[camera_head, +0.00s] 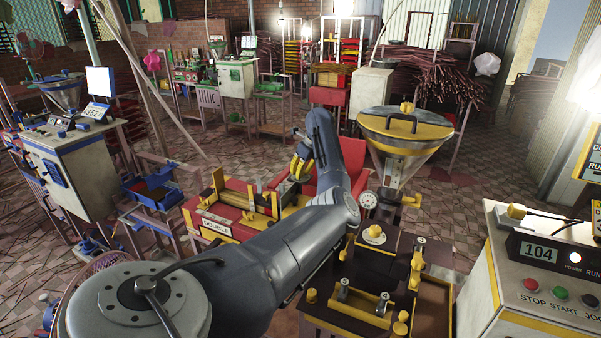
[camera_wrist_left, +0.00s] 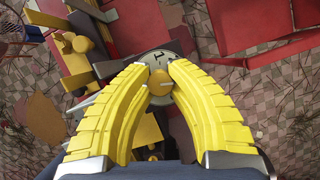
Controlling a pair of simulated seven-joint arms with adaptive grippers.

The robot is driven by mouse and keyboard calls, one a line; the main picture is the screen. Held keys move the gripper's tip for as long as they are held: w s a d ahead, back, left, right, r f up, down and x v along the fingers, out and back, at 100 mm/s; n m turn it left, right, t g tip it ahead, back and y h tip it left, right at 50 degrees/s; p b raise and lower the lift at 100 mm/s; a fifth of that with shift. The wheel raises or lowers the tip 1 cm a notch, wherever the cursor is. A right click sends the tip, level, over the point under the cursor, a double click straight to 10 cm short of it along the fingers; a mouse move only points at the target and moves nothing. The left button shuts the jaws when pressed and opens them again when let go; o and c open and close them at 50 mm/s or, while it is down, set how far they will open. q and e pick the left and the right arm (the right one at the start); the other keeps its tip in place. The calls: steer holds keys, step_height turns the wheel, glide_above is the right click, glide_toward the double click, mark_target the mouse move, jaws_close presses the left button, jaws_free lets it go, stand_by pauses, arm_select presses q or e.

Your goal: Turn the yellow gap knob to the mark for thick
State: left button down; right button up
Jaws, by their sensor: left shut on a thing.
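The yellow knob (camera_wrist_left: 158,76) sits on a round grey dial plate (camera_wrist_left: 160,56) with dark markings in the left wrist view. A pale line shows on the knob, but I cannot read which mark it points to. My left gripper (camera_wrist_left: 158,88) is shut on this knob, a yellow finger on each side. In the head view my left gripper (camera_head: 300,168) is at the far side of the red and yellow machine (camera_head: 218,222) labelled DOUBLE. The knob and its plate are hidden there. My right gripper is in neither view.
A yellow-topped hopper (camera_head: 405,128) stands right of my left arm. Another knob on a pale disc (camera_head: 374,234) is on the dark bench (camera_head: 322,308). A red chair (camera_head: 325,178) is behind my wrist. A control box (camera_head: 535,285) reading 104 is at right.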

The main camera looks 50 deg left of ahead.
arm_select(q)
steer(key=shift+a+r+n+g, duration=0.15)
steer(key=shift+n+g, duration=0.35)
steer(key=shift+n, duration=0.9)
steer(key=shift+s, duration=0.1)
steer(key=c, duration=1.5)
jaws_free()
steer(key=o, duration=0.4)
steer(key=shift+c, duration=0.2)
steer(key=v, duration=1.2)
steer(key=shift+a, duration=0.2)
